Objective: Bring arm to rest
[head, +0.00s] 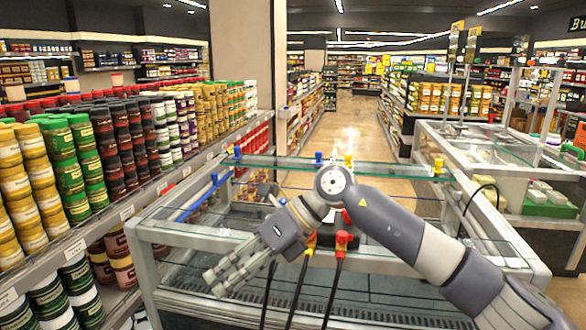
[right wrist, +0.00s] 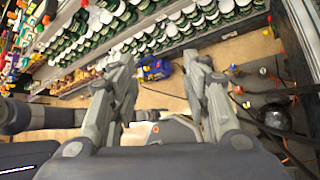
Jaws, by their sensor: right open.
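My right arm reaches in from the lower right in the head view and bends at a round grey joint. My right gripper (head: 222,278) is open and empty, pointing to the lower left above the front left of a glass-topped case (head: 185,233). In the right wrist view its two grey fingers (right wrist: 160,70) stand wide apart. A blue object with red parts (right wrist: 155,69) shows between and beyond them, low on the floor; the fingers do not touch it. My left gripper is not in the head view.
Colored fittings, such as a red one (head: 343,238) and a yellow one (head: 437,165), sit on the case, with black hoses hanging below. Shelves of stacked cans (head: 90,150) stand close on the left. A second case (head: 480,150) is at right. The aisle (head: 355,120) behind is clear.

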